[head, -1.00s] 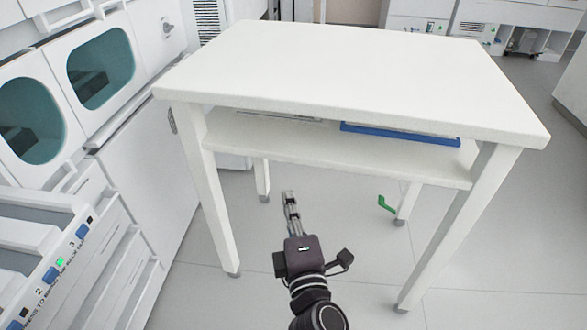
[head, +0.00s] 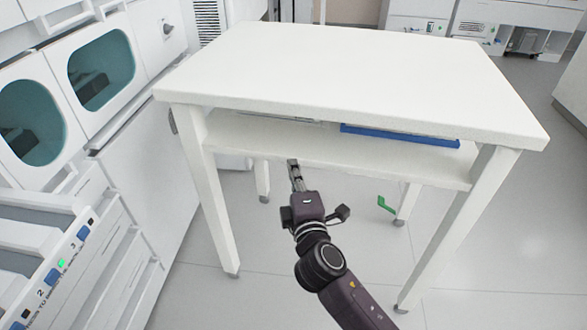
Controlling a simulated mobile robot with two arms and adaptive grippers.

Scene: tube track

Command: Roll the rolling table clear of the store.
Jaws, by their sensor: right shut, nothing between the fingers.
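The white rolling table (head: 340,72) stands in front of me, with a flat top, a lower shelf (head: 330,151) and legs ending in small grey feet. My right gripper (head: 293,166) is shut and empty, in front of the shelf's front edge, between the two front legs. I cannot tell whether its tips touch the shelf edge. The store is not clearly identifiable; a white cabinet wall with teal windows (head: 100,70) stands close along the table's left side. My left gripper is not in view.
A blue-edged tray (head: 400,136) lies on the shelf. A green piece (head: 385,204) shows low by the back right leg. White equipment with numbered buttons (head: 62,265) stands at the lower left. The floor (head: 500,240) right of the table is clear. Lab machines (head: 420,15) stand behind.

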